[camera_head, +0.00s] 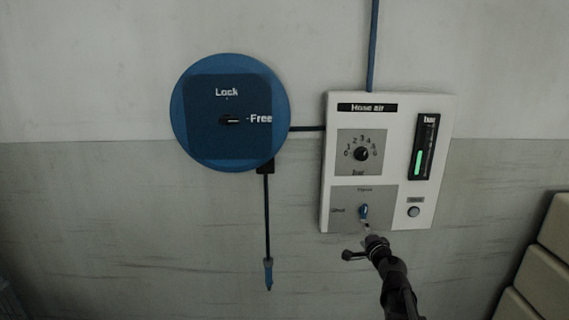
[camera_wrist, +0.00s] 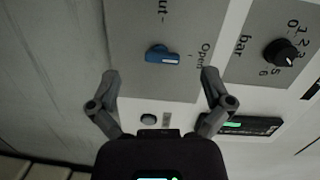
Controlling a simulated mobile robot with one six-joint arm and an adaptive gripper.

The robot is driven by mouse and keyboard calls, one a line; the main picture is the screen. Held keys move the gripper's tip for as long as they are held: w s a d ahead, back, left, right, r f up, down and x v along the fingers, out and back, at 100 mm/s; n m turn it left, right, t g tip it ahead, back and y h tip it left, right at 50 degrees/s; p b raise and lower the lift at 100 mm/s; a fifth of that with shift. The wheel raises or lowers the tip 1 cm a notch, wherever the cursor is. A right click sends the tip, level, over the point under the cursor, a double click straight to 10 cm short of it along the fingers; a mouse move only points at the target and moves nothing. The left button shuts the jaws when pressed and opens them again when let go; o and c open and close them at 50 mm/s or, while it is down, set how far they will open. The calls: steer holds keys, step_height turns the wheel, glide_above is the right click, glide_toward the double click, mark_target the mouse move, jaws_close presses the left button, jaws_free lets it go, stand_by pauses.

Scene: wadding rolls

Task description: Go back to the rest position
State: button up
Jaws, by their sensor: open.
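My gripper (camera_head: 366,234) is in front of the lower part of the white hose air panel (camera_head: 385,103), close to a small blue handle (camera_head: 364,211). In the wrist view my gripper (camera_wrist: 160,83) is open, with its two fingers apart and nothing between the tips. The blue handle (camera_wrist: 162,55) shows just beyond the fingertips, apart from both. Its marks read Open and a partly hidden word. Beside it are a black pressure knob (camera_wrist: 281,53) and a round grey button (camera_wrist: 148,118).
A lit green gauge (camera_head: 418,162) is on the panel. Cream stacked blocks (camera_head: 545,265) stand at the lower right.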

steer(key=s+a+f+n+g+y+p, duration=0.4)
steer(key=s+a+f+n+g, duration=0.2)
steer(key=s+a+n+g, duration=0.55)
steer(key=s+f+n+g+h+p, duration=0.1)
steer(key=s+g+h+p, duration=0.1)
steer(key=s, duration=0.4)
steer(key=s+d+f+n+g+h+p, duration=0.1)
steer(key=s+f+n+g+h+p, duration=0.1)
steer(key=s, duration=0.5)
steer(key=shift+d+g+h, duration=0.3)
steer(key=shift+g+h, duration=0.55)
steer(key=shift+h, duration=0.35)
